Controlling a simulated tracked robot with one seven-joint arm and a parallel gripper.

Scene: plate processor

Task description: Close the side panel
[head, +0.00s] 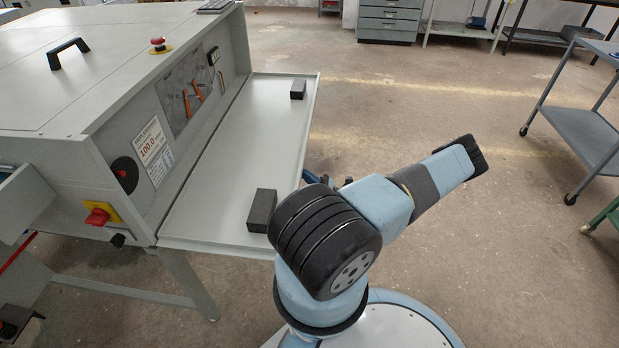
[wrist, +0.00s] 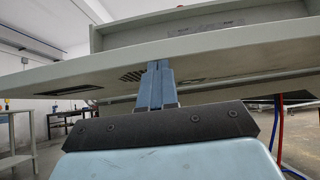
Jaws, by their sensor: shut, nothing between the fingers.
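The side panel (head: 235,150) of the grey plate processor (head: 75,80) is open. It is folded down and stands out flat from the machine's side, with a low rim and two dark blocks on its inner face. In the wrist view, the panel's pale underside (wrist: 215,62) crosses above my gripper (wrist: 157,68). The blue fingers are together and empty, with their tips at or just under the panel; I cannot tell if they touch it. In the head view, my arm mostly hides the gripper beside the panel's outer edge.
A red rotary switch (head: 97,217) and a red button (head: 158,43) are on the machine. A machine leg (head: 188,282) stands below the panel. A blue-grey cart (head: 585,135) is at the right. The floor between is clear.

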